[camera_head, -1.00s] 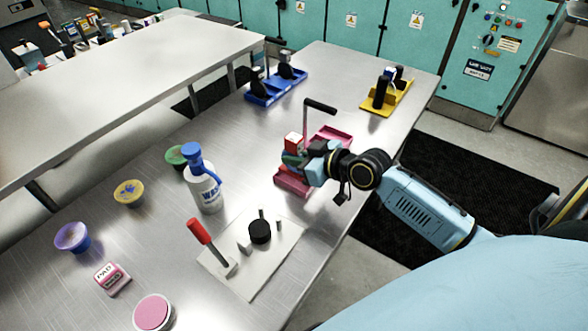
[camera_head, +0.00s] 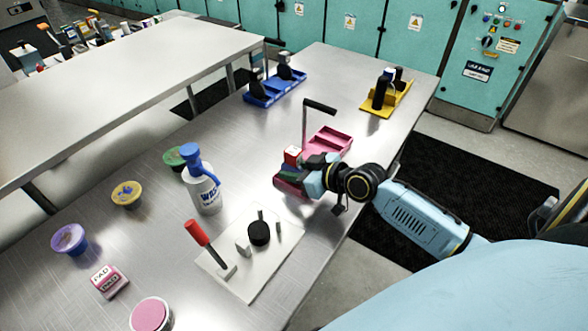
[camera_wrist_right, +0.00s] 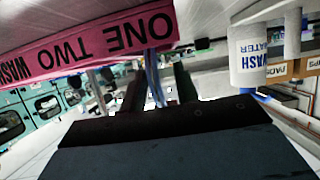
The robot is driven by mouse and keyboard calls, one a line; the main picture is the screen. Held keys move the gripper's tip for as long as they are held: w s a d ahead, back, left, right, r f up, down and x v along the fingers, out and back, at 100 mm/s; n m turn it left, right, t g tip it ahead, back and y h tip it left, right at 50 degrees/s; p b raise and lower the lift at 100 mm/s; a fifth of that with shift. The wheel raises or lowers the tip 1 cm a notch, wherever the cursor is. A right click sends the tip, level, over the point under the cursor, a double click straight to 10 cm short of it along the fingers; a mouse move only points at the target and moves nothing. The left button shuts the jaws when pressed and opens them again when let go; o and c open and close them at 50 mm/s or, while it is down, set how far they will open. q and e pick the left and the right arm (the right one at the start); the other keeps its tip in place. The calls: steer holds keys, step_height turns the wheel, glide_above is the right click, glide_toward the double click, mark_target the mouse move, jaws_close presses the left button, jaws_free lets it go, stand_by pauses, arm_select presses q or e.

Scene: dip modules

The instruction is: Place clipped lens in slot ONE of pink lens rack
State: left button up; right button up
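The pink lens rack (camera_head: 328,143) stands on the steel table, with a dark-handled post rising from it. In the right wrist view the rack (camera_wrist_right: 85,48) appears upside down with labels ONE, TWO and WASH. A thin bluish edge (camera_wrist_right: 153,78) between the fingers meets the rack near ONE. Whether the lens is inside the slot is hidden. My left gripper is not in view.
A white WASH bottle (camera_head: 205,190) stands left of the rack. A white board (camera_head: 245,275) with a red-handled lever and black puck lies nearer. Blue (camera_head: 262,95) and yellow (camera_head: 395,105) trays stand farther back. Several tubs line the left.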

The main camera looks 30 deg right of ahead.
steer(key=shift+r, duration=0.15)
steer(key=v, duration=1.2)
steer(key=shift+p, duration=0.3)
steer(key=shift+d, duration=0.1)
